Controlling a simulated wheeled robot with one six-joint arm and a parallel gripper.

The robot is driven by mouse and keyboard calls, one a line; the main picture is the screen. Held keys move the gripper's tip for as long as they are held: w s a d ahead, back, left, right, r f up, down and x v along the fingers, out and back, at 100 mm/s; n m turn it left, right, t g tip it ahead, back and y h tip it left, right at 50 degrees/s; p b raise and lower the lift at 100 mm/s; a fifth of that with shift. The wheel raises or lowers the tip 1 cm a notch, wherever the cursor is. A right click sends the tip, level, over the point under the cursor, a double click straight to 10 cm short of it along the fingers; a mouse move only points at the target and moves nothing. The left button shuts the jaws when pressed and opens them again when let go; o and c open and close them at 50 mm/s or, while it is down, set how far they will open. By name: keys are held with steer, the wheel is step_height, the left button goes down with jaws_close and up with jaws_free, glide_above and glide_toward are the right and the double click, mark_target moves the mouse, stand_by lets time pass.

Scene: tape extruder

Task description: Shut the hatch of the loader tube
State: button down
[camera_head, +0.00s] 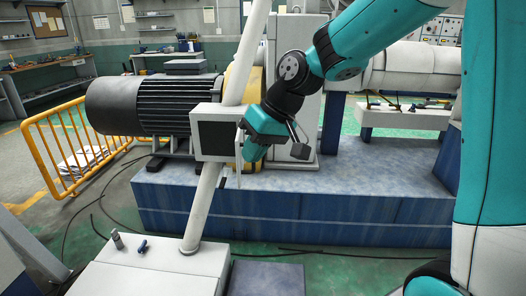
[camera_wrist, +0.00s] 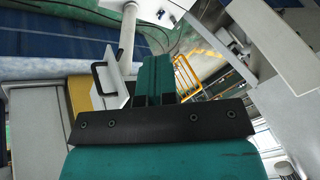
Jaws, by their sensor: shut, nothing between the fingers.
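The loader tube (camera_head: 202,205) is a slanted pale tube with a white box around its middle. The box front (camera_head: 217,133) shows a dark square opening. The hatch (camera_head: 239,165) appears as a thin pale panel seen nearly edge-on at the opening's right side, so it stands open. In the wrist view the hatch (camera_wrist: 112,88) is a pale panel with a black handle, left of my fingers, and the tube (camera_wrist: 128,38) rises behind it. My gripper (camera_head: 252,153) is shut and empty, just right of the hatch; it also shows in the wrist view (camera_wrist: 154,68). I cannot tell whether it touches the hatch.
A black ribbed motor (camera_head: 150,105) sits behind the box on a blue base (camera_head: 290,210). A yellow railing (camera_head: 65,145) stands at the left. Cables cross the green floor.

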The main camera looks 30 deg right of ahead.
steer(key=w+d+f+m+t, duration=0.25)
steer(key=w+d, duration=0.35)
steer(key=d, duration=0.4)
steer(key=w+d+f+m+t, duration=0.1)
steer(key=w+d+f+m, duration=0.15)
steer(key=w+d, duration=0.6)
steer(key=w+a+f+h+p, duration=0.1)
steer(key=w+a+f+p, duration=0.3)
steer(key=a+f, duration=0.2)
steer(key=shift+f+p, duration=0.3)
steer(key=shift+f, duration=0.65)
steer(key=shift+a, duration=0.2)
